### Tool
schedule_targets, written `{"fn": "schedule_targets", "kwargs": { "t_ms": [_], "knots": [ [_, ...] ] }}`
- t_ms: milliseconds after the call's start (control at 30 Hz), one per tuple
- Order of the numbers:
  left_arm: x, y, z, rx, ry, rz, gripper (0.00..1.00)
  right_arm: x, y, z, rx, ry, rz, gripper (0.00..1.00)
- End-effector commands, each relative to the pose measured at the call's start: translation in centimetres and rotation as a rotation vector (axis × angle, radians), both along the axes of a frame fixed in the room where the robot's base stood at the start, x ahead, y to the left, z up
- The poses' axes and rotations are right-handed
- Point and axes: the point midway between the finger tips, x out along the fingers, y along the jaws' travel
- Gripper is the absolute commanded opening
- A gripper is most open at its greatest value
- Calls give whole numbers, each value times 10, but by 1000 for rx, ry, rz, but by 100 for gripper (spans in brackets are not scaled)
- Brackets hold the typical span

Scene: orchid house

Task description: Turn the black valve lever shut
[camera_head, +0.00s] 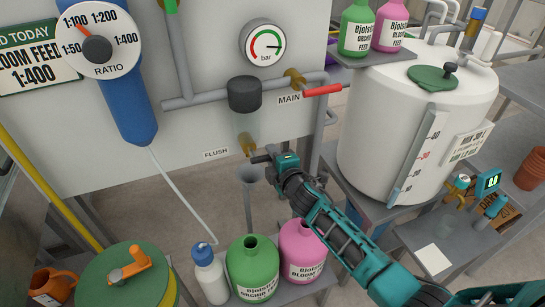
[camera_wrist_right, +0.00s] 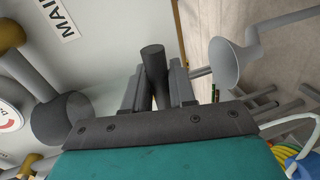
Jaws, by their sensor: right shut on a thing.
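The black valve lever (camera_wrist_right: 153,62) shows in the right wrist view as a dark round bar between the two fingers. My right gripper (camera_wrist_right: 156,88) is shut on it. In the head view the right gripper (camera_head: 268,160) is beside the brass flush valve (camera_head: 246,144), under the black filter housing (camera_head: 244,94). The lever is mostly hidden there by the gripper. The FLUSH label (camera_head: 216,153) is left of the valve. A grey funnel drain (camera_head: 247,174) stands just below the valve outlet. My left gripper is not in view.
The red MAIN lever (camera_head: 322,90) is up and right of the gripper. A white tank (camera_head: 400,150) stands on the right. A green bottle (camera_head: 251,262), a pink bottle (camera_head: 301,245) and a white bottle (camera_head: 209,273) stand below, near my right arm.

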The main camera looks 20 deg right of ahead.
Motion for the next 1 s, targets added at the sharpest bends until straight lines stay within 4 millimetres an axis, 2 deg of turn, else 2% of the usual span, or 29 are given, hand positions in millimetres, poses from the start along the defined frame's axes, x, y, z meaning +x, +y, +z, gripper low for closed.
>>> {"fn": "schedule_targets", "kwargs": {
  "t_ms": [300,733,767,933,1000],
  "knots": [
    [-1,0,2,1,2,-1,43,0,-1,3,-81,-2,-1,0],
    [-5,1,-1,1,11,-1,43,0,-1,4,-90,-2,-1,0],
    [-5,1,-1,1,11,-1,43,0,-1,4,-90,-2,-1,27],
    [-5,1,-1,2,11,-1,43,0,0,4,-88,-2,-1,43],
    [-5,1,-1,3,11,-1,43,0,0,4,-87,-3,-1,44]
  ]
}}
